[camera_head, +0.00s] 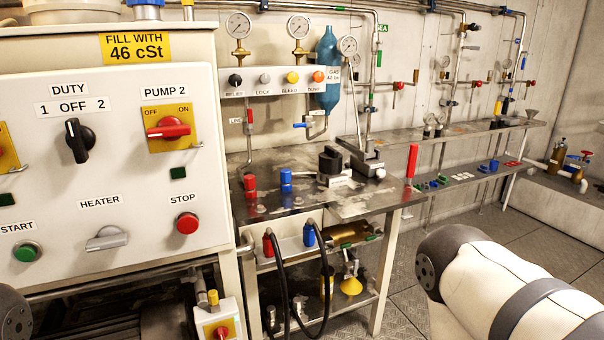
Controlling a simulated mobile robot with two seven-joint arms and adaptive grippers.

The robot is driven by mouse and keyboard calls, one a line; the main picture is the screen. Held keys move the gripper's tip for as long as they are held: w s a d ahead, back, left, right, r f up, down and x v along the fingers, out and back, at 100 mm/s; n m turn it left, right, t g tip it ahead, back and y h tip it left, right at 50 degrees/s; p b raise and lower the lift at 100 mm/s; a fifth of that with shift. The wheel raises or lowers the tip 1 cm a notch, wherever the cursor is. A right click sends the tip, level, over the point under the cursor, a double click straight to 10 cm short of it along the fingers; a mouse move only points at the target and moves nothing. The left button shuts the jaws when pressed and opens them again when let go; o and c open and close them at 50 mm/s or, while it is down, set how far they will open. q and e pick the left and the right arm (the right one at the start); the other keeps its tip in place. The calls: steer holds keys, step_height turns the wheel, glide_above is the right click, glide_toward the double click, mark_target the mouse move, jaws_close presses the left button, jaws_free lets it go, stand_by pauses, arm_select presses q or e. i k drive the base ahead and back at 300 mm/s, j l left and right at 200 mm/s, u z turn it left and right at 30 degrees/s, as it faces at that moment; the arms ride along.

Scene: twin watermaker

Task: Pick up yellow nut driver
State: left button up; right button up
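I cannot pick out a yellow nut driver with certainty. A small upright yellow piece (498,107) shows by the far shelf at the right, too small to identify. Another yellow piece (326,286) is partly hidden on the lower shelf of the steel bench, beside a yellow funnel (351,285). Part of my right arm shows at the lower right and a dark piece of my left arm at the lower left corner. Neither gripper is in the picture.
A control panel (120,220) fills the left. The steel bench (280,207) holds red and blue fittings, a vise-like block (332,168) and a red-handled lever (411,162). Black hoses (281,285) hang in front. A long shelf (470,130) runs along the wall; open floor (520,237) lies right.

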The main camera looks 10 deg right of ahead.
mark_target(497, 107)
steer(key=i+l+z, duration=0.3)
steer(key=l+z, duration=0.2)
steer(key=i+l+z, duration=0.7)
steer(key=z, duration=0.25)
steer(key=i+l, duration=0.2)
steer(key=i, duration=0.35)
steer(key=i+l+z, duration=0.1)
steer(key=i, duration=0.45)
steer(key=i+l, duration=0.25)
steer(key=i, duration=0.3)
steer(key=i+l+z, duration=0.1)
steer(key=i, duration=0.45)
steer(key=i+j+u, duration=0.1)
steer(key=i+u, duration=0.95)
